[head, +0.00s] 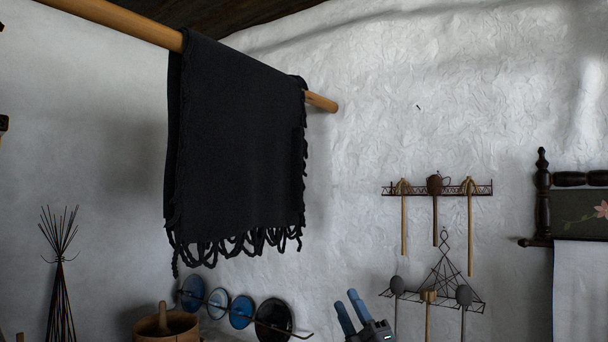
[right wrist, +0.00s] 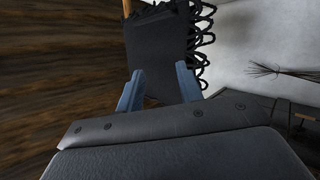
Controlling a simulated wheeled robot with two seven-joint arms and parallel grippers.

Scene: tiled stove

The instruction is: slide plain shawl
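The plain black shawl (head: 240,140) hangs folded over a wooden pole (head: 130,22) high in the head view, its knotted fringe along the lower and right edges. The pole's right end sticks out past the shawl. My right gripper (head: 352,308) is at the bottom of the head view, below and right of the shawl, its two blue fingers pointing up and parted. In the right wrist view the fingers (right wrist: 158,88) are apart with nothing held between them, and the shawl (right wrist: 160,50) shows beyond them. My left gripper is not in view.
A rack with ladles (head: 437,189) and a lower rack (head: 440,290) hang on the white wall at right. A towel (head: 580,290) hangs at far right. Round lids (head: 218,303), a wooden tub (head: 165,325) and a bundle of sticks (head: 60,270) stand low at left. Open air surrounds the shawl.

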